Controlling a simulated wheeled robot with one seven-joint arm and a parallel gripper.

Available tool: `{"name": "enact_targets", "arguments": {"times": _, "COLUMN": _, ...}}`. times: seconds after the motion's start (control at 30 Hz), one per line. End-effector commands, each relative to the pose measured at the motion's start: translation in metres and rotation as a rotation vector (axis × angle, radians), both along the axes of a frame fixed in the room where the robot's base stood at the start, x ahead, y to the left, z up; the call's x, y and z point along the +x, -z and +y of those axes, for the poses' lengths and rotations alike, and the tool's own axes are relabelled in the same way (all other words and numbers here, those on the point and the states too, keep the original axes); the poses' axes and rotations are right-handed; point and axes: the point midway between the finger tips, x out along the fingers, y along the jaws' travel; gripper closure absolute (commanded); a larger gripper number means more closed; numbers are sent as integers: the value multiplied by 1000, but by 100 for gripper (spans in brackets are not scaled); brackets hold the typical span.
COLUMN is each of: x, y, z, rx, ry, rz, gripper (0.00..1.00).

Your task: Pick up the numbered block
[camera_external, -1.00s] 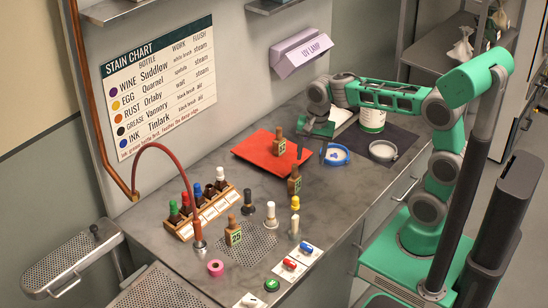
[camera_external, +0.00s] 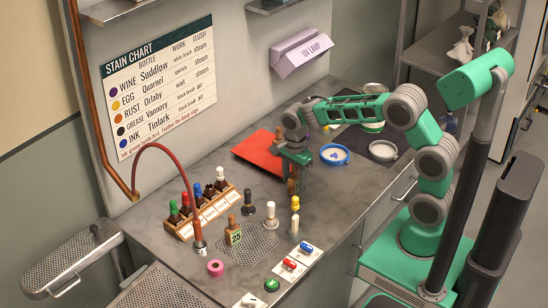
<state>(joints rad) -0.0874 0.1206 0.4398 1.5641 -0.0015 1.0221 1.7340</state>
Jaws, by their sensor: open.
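Brown bottle-shaped blocks with green number labels stand on the grey counter. One (camera_external: 292,187) is right at my gripper (camera_external: 297,176), which points down with open jaws over and around it; its label is mostly hidden by the fingers, and I cannot tell whether they touch it. Another numbered block (camera_external: 234,233), its label facing the camera, stands at the left edge of the perforated drain area. A third stands on the red mat (camera_external: 256,151), mostly hidden behind my gripper and wrist.
A wooden rack (camera_external: 207,212) of colored-cap bottles stands left. White (camera_external: 271,214), black (camera_external: 247,210) and yellow-capped (camera_external: 295,203) items stand near the drain. A blue-rimmed dish (camera_external: 335,155) and grey dish (camera_external: 383,151) sit right. A red hose (camera_external: 160,147) arches at left.

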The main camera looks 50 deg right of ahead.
Motion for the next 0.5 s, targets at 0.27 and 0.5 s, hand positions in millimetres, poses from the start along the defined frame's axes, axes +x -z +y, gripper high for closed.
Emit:
{"name": "enact_targets", "arguments": {"times": 0.27, "x": 0, "y": 0, "z": 0, "rx": 0, "ry": 0, "rz": 0, "gripper": 65}}
{"name": "enact_targets", "arguments": {"times": 0.5, "x": 0, "y": 0, "z": 0, "rx": 0, "ry": -1, "rz": 0, "gripper": 85}}
